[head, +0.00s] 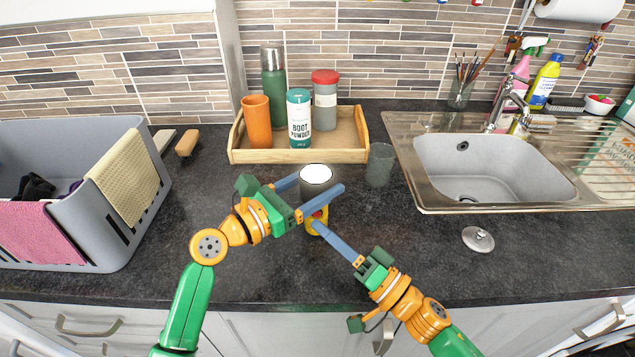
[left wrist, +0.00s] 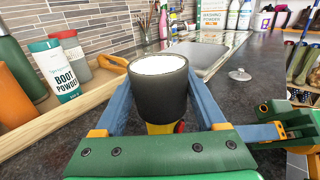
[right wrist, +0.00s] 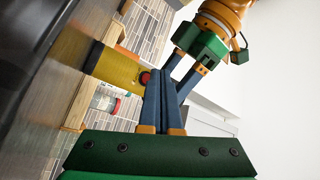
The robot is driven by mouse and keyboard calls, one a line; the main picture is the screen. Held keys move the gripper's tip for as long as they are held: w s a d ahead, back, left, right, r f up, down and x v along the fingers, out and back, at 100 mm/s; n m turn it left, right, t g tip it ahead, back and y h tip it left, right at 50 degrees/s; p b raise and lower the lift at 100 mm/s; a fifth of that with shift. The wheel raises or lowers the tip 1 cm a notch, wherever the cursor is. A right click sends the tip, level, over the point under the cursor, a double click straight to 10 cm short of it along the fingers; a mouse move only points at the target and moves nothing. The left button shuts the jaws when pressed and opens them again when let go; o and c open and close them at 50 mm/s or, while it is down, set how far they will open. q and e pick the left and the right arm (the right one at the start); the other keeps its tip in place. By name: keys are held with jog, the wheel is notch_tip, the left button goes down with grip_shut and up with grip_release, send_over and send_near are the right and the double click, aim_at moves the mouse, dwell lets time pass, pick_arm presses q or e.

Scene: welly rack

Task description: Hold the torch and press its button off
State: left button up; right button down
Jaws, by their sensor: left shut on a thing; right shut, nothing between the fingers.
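The torch stands upright with its dark grey head (head: 316,190) and bright white lens facing up. Its yellow body (right wrist: 115,68) carries a red button (right wrist: 144,78). My left gripper (head: 321,181) is shut on the torch, one finger on each side, as the left wrist view shows around the dark head (left wrist: 158,95). My right gripper (head: 312,222) is shut and empty. Its fingertips are at the yellow body beside the red button; I cannot tell whether they touch it. In the head view the left finger and right fingertips partly hide the body.
A wooden tray (head: 300,156) with an orange cup, green flask, boot powder and a red-lidded jar stands behind. A grey tumbler (head: 380,165) is right of the torch. A sink (head: 480,165) and metal plug (head: 478,239) lie further right. A grey basket (head: 90,230) is left.

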jog(key=shift+w, duration=0.1)
dwell(0.5)
jog(key=shift+w, duration=0.4)
jog(key=shift+w, duration=0.2)
dwell(0.3)
jog(key=shift+s, duration=0.65)
jog(key=shift+s, duration=0.1)
jog(key=s, duration=0.6)
jog(key=shift+d, duration=0.25)
jog(key=shift+w, duration=0.1)
